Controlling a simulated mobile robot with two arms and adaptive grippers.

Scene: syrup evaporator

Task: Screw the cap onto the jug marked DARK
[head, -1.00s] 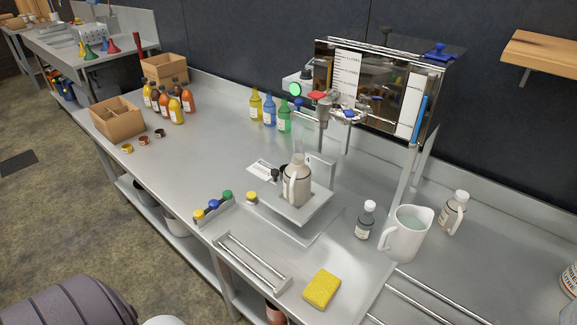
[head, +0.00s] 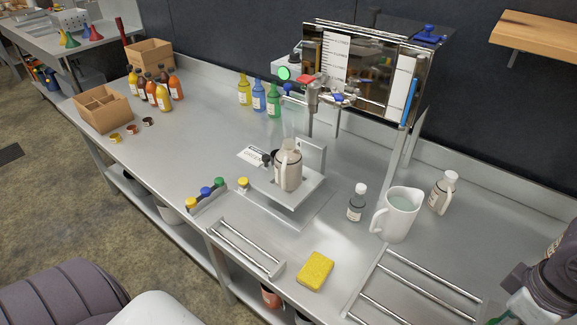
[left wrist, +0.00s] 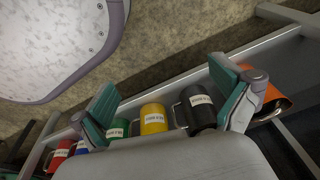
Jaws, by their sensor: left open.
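A beige-grey jug (head: 288,172) stands upright on the metal stand under the tap, its neck partly hard to make out. A second jug (head: 441,194) with a white cap stands at the right. The DARK marking cannot be read on either. A yellow cap (head: 243,184) lies by the stand; a small black object (head: 267,160) is left of the central jug. My left gripper (left wrist: 168,100) is open and empty, above labelled mugs, away from the jugs. My right gripper (head: 512,308) is at the lower right edge, mostly cut off; its jaws cannot be judged.
A white pitcher (head: 398,215) and small bottle (head: 356,203) stand right of the stand (head: 296,201). A yellow sponge (head: 315,271) lies in front. A rack holds coloured caps (head: 205,192). Several mugs (left wrist: 153,119) sit in a row.

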